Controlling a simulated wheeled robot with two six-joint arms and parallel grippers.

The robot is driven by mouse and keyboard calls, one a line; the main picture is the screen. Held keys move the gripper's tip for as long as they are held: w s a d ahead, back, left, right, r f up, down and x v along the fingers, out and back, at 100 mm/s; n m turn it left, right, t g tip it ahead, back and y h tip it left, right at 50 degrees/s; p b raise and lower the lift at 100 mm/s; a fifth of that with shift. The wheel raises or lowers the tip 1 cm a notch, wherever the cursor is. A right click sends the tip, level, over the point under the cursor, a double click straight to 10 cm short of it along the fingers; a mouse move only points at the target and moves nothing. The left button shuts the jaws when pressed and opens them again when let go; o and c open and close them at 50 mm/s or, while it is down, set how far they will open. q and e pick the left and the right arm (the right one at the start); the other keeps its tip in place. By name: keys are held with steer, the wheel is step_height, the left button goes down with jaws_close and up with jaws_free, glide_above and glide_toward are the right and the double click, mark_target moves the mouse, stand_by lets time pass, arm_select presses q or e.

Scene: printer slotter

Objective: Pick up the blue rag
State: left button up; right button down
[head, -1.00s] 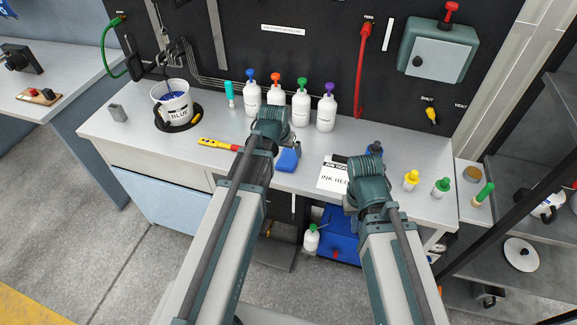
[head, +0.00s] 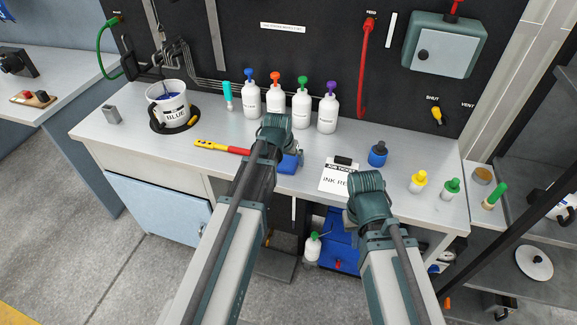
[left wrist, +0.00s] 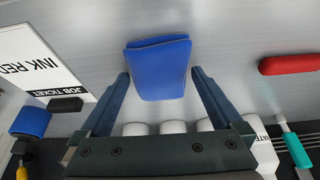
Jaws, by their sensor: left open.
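The blue rag (head: 290,163) lies folded on the grey bench near its front edge, partly hidden by my left wrist in the head view. In the left wrist view the rag (left wrist: 158,72) is a blue folded pad. My left gripper (left wrist: 160,75) is open, with one fingertip on each side of the rag's near part; I cannot tell whether they touch it. My right gripper (head: 355,218) is in front of the bench's front edge, to the right of the rag.
A red-and-yellow tool (head: 220,147) lies to the left. Several white bottles (head: 302,105) stand behind. A blue-ink bucket (head: 172,104) stands at the back left.

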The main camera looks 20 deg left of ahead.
arm_select(q)
steer(key=c, duration=1.3)
steer(key=shift+o, duration=0.2)
steer(key=shift+r, duration=0.1)
arm_select(e)
steer(key=shift+r, duration=0.15)
